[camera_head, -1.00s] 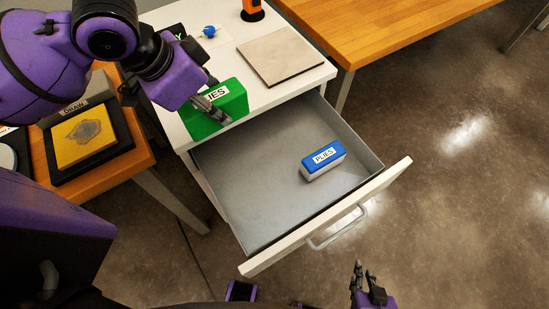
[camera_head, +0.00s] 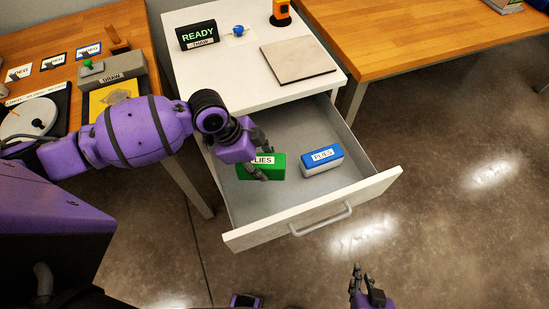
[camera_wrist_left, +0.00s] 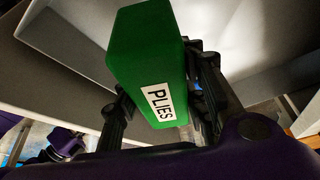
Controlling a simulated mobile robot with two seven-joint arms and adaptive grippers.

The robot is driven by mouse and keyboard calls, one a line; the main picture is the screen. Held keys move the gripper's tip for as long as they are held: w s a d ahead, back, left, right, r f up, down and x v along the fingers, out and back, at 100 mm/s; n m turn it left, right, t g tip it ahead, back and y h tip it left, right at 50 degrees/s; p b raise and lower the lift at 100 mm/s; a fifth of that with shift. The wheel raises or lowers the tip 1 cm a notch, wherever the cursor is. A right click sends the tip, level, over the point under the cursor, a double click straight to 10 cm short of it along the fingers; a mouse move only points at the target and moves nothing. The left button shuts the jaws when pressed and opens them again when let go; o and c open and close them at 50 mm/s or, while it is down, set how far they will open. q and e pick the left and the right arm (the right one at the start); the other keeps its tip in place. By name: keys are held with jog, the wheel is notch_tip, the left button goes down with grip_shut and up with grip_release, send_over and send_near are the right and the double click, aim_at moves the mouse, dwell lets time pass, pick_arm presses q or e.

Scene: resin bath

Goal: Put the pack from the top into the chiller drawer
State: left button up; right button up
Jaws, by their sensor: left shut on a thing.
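A green pack labelled PLIES (camera_head: 277,168) is in my left gripper (camera_head: 261,158), whose fingers close on its two sides. In the left wrist view the green pack (camera_wrist_left: 148,60) sits between the fingers, with grey drawer walls around it. The chiller drawer (camera_head: 345,207) is pulled open under a white cabinet. The pack is over or in the left part of the drawer; I cannot tell whether it touches the floor. A blue and white pack labelled PLIES (camera_head: 322,161) lies in the drawer, right of the green one. My right gripper (camera_head: 366,278) is open and empty at the bottom edge.
The white cabinet top (camera_head: 225,75) holds a READY sign (camera_head: 197,36), a blue knob (camera_head: 239,30), a flat beige plate (camera_head: 298,58) and an orange device (camera_head: 281,12). Wooden tables stand left and right. Drawer floor in front of the packs is bare.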

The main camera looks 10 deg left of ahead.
pick_arm(q)
notch_tip(320, 180, down, 5)
jog(key=shift+a+f, duration=0.1)
jog(key=shift+a, duration=0.05)
jog(key=shift+f, duration=2.2)
jog(key=shift+f, duration=0.1)
jog(key=o, duration=1.4)
jog(key=shift+b, duration=0.3)
jog(key=shift+c, duration=0.2)
jog(key=v, duration=1.2)
jog(key=shift+p, duration=0.35)
